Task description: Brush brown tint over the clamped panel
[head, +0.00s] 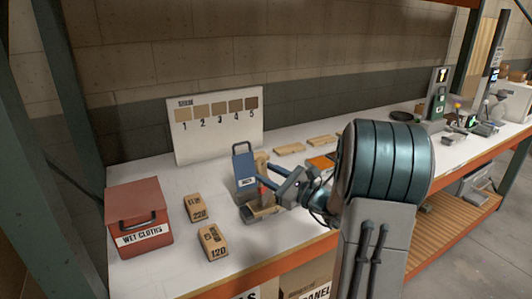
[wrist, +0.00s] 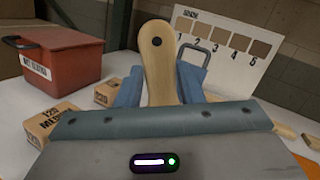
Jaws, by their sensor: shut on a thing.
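My gripper (head: 272,181) is low over the white bench, in front of a blue-grey caddy. In the wrist view its blue fingers (wrist: 160,88) are shut on a pale wooden brush handle (wrist: 158,55), which stands up between them with a hole near its rounded end. The handle's top also shows in the head view (head: 261,159). The bristles are hidden. A small brown and grey piece (head: 260,211) lies just below the fingers; I cannot tell what it is. I cannot make out the clamped panel or the brown tint for sure; my arm covers part of the bench.
A red wet-cloths box (head: 138,218) stands at left. Sanding blocks marked 220 (head: 195,208) and 120 (head: 212,241) lie beside it. The blue-grey caddy (head: 244,165) and a numbered swatch board (head: 217,125) stand behind. Pale wooden strips (head: 290,149) lie farther right.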

